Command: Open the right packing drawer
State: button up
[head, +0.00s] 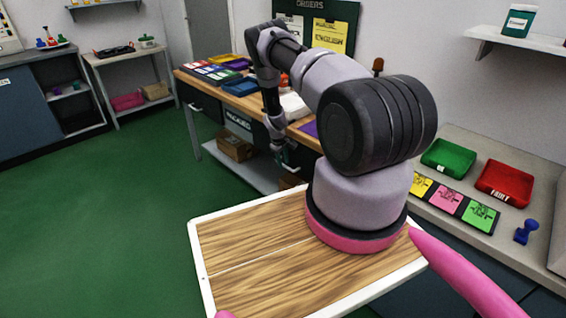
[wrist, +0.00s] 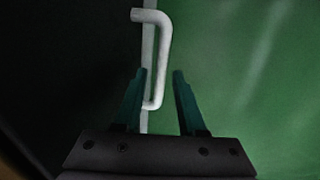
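The packing bench (head: 236,100) stands at the back of the head view, with a dark drawer (head: 200,104) at its left end. The right drawer is mostly hidden behind my arm in that view. In the wrist view, a dark front (wrist: 75,65) fills the left side, with a white bar handle (wrist: 164,50) at its edge. My gripper (wrist: 160,75) is open, its two dark green fingers on either side of the handle's lower end in the picture. Contact with the handle cannot be told. My gripper also shows at the bench front in the head view (head: 286,160).
Under the bench is a lower shelf (head: 262,181) with a cardboard box (head: 235,147). Coloured trays, including a blue one (head: 240,87), lie on the bench top. A side counter at right holds a green tray (head: 448,158) and red tray (head: 504,184). The green floor (head: 110,220) at left is clear.

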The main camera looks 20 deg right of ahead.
grip_shut()
dwell(1.2)
